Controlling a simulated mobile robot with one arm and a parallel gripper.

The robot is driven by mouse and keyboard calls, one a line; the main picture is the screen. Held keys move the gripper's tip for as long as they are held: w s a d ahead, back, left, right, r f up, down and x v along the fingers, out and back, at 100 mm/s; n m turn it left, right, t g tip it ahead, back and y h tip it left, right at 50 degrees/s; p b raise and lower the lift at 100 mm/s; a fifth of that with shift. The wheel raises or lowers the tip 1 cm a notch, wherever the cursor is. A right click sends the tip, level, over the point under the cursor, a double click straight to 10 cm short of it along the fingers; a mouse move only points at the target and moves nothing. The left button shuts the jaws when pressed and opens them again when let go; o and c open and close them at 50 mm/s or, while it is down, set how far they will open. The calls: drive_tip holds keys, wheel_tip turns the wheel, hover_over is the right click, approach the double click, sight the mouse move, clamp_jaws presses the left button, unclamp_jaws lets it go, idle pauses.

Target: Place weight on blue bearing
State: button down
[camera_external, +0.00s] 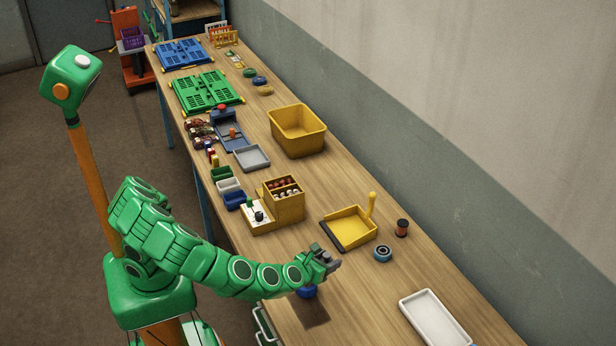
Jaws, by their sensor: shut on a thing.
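A yellow dustpan (350,241) lies behind my gripper. A white tray (435,318) is at the front right. A yellow divided box (291,208) stands back left. Bench between gripper and white tray is clear.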

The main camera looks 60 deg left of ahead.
drive_tip(key=w+a+r+n+g+y, duration=0.2)
drive_tip(key=w+a+n+y, duration=0.1)
drive_tip(key=w+a, duration=0.85)
hover_over(383, 250)
drive_tip(key=s, duration=0.2)
drive_tip(key=f, duration=0.8)
drive_tip(key=shift+w+a, duration=0.15)
drive_tip(key=shift+w, duration=0.1)
drive_tip(key=shift+w+d+f, duration=0.25)
drive_tip(key=shift+w+f, duration=0.45)
drive_tip(key=shift+f, duration=1.75)
drive_tip(key=shift+c, duration=2.2)
unclamp_jaws()
